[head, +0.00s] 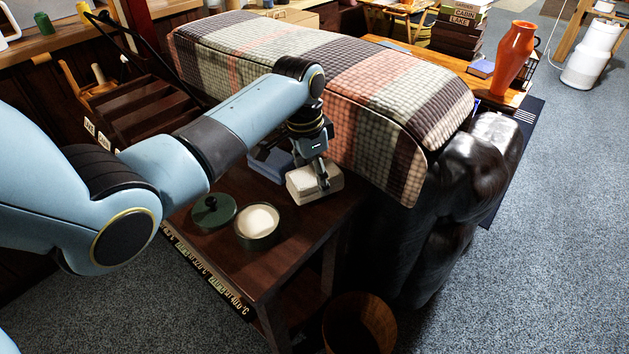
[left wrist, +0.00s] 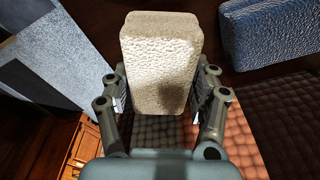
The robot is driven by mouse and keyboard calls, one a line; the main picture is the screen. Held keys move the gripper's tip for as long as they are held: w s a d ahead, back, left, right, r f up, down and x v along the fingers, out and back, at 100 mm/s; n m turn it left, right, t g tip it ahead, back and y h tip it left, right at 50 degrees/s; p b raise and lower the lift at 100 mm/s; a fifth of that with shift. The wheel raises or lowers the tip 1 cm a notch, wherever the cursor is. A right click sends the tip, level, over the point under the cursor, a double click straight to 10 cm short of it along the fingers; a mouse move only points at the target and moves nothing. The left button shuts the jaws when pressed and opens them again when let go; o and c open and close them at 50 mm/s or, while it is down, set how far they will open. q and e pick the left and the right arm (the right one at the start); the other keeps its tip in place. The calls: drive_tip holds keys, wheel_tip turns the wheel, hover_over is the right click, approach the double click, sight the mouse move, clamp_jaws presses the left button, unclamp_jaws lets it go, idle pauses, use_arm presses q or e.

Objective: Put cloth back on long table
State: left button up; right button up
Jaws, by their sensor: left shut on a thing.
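A cream block-shaped folded cloth (head: 308,190) is at the right part of a dark wooden table (head: 300,225), beside the plaid-covered sofa. My left gripper (head: 322,180) reaches down over the cloth and is shut on it. In the left wrist view the cream cloth (left wrist: 160,60) stands between the two fingers. I cannot tell whether its underside touches the table. A blue folded cloth (head: 268,160) lies just behind it; it also shows in the left wrist view (left wrist: 270,35). My right gripper is not in view.
An open pot (head: 257,226) with white contents and a green lid (head: 213,212) occupy the table's front left. The plaid sofa (head: 330,70) rises close behind the gripper. A wooden bin (head: 360,325) stands below. An orange vase (head: 514,55) stands on a table behind.

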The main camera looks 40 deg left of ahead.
use_arm(q)
drive_tip(key=shift+f, duration=0.9)
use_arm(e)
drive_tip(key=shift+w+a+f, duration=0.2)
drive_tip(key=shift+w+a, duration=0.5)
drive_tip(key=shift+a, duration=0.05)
use_arm(q)
drive_tip(key=o, duration=0.8)
drive_tip(key=shift+c, duration=0.2)
drive_tip(key=o, duration=0.4)
drive_tip(key=shift+c, duration=0.2)
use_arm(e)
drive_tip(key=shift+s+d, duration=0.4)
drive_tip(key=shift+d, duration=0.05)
